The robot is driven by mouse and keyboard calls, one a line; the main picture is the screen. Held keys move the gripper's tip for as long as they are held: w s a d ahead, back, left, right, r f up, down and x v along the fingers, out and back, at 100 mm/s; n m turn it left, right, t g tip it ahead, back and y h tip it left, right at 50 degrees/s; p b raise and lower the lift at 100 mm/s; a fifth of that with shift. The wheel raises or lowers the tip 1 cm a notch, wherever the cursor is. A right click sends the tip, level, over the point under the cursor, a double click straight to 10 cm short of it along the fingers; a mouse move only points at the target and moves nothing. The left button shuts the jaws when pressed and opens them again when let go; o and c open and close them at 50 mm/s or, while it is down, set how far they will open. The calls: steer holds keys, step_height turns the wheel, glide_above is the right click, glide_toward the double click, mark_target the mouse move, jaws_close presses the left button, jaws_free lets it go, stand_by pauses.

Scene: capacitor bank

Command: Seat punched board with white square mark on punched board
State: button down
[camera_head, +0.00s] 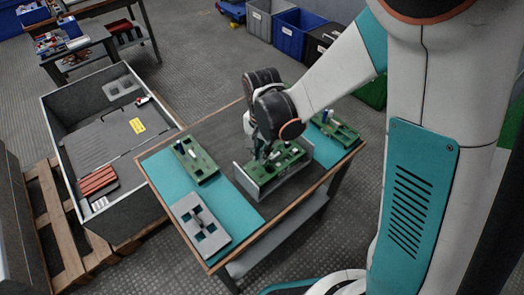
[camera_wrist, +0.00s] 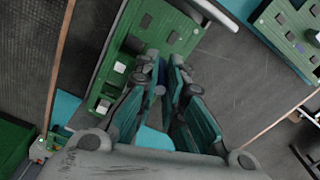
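A green punched board (camera_head: 277,160) sits in the middle of the table, with a grey upright plate (camera_head: 249,186) along its near edge. It also shows in the wrist view (camera_wrist: 180,35), with holes and pale square patches. Which patch is the white square mark I cannot tell. My gripper (camera_head: 264,153) reaches down at this board. Another green board (camera_head: 203,165) lies at the left.
Another green board (camera_head: 336,130) lies on the right teal mat. A grey crate (camera_head: 65,160) stands left of the table. The teal mat (camera_head: 235,205) has free room between the boards.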

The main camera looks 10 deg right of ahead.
steer(key=c, duration=1.6)
jaws_free()
steer(key=shift+r, duration=0.1)
steer(key=shift+r, duration=3.65)
